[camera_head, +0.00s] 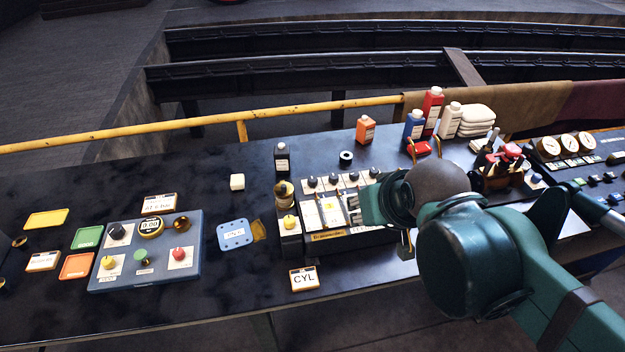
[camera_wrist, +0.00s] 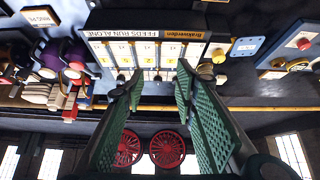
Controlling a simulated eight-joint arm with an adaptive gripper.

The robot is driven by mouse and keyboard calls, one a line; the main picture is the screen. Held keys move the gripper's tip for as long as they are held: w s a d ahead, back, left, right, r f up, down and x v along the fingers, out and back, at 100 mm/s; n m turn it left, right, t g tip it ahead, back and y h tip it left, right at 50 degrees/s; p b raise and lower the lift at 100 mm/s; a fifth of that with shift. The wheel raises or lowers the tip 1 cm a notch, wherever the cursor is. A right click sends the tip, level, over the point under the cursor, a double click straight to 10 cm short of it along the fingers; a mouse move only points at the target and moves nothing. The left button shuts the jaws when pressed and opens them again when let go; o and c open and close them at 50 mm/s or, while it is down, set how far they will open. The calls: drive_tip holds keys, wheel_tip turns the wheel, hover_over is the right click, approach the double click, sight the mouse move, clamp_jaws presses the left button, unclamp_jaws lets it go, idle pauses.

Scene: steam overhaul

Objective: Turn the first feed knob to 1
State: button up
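The feed panel (camera_head: 328,238) stands on the dark bench, with a row of small black feed knobs along its far edge. The leftmost black knob (camera_head: 312,182) and its neighbour (camera_head: 333,178) show clear of my arm. In the wrist view the panel appears upside down, with the words "FEEDS RUN ALONE" (camera_wrist: 130,34) and several white and yellow cards. My gripper (camera_wrist: 159,77) is open, with its two green ridged fingers apart and nothing held. Its fingertips overlap the knob row in that view; contact cannot be told. My arm hides the panel's right part in the head view.
A yellow knob (camera_head: 290,222) and brass fitting adjoin the panel's left end. A blue-grey control box (camera_head: 130,280) lies further left. Bottles, including a red one (camera_head: 432,108), and folded white cloths (camera_head: 477,118) stand behind. A yellow rail (camera_head: 200,122) runs along the back.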

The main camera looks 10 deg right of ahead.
drive_tip(key=shift+o, duration=0.3)
drive_tip(key=shift+w+a+r+m+p, duration=0.1)
drive_tip(key=shift+w+r+m+p, duration=0.35)
drive_tip(key=shift+w, duration=0.3)
drive_tip(key=m+g+p, duration=0.7)
drive_tip(key=m+p, duration=0.2)
drive_tip(key=m, duration=0.4)
hover_over(312, 179)
drive_tip(key=shift+f, duration=3.9)
drive_tip(key=shift+f, duration=0.1)
drive_tip(key=shift+f+p, duration=0.3)
drive_tip(key=shift+f, duration=3.45)
